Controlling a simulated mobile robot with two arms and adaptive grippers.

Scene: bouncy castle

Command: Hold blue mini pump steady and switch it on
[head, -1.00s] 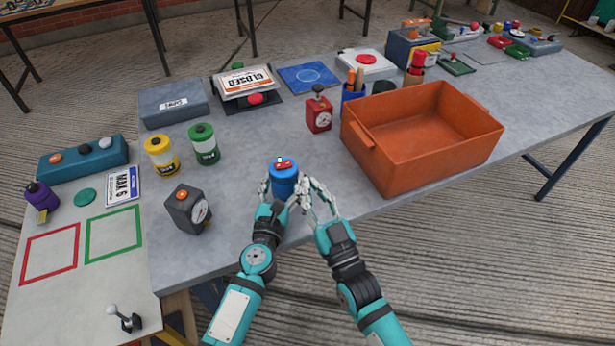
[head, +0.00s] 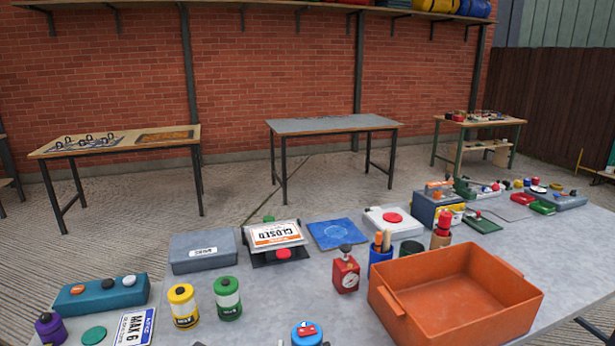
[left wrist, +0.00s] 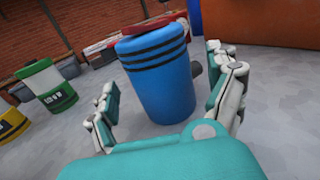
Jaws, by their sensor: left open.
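The blue mini pump (head: 307,339) stands on the grey table at the bottom edge of the head view, cut off so only its top shows. A red switch (head: 306,329) sits on that top. In the left wrist view the pump (left wrist: 163,95) is upright, with dark bands and a red part (left wrist: 151,21) on top. My left gripper (left wrist: 161,78) is open, with fingers on both sides of the pump. A gap shows at the left; contact at the right is unclear. My right gripper is in neither current view.
An orange crate (head: 391,302) stands to the right of the pump. A red gauge box (head: 346,274), a green canister (head: 228,299) and a yellow canister (head: 183,306) stand nearby.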

